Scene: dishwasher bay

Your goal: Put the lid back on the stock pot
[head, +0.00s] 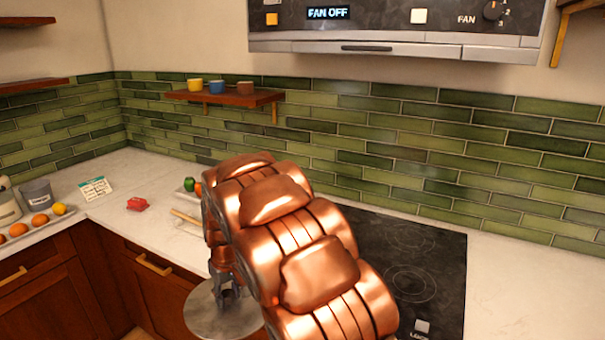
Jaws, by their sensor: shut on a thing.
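My gripper (229,294) points down at the lower middle of the head view, under my copper-coloured arm. It is shut on the middle of the lid, most likely its knob, which the fingers hide. The lid (207,322) is a round, flat, grey metal disc, roughly level. It shows in front of the wooden cabinet fronts and the counter's front edge, held in the air. My arm covers its right part. I cannot see the stock pot; my arm hides much of the hob and counter behind it.
A black hob (440,255) lies to the right of my arm. On the white counter (130,175) are a red item (137,204), a small card (95,188), a grey container (37,193) and a tray of fruit (63,216). A range hood (390,48) and a cup shelf (225,98) are above.

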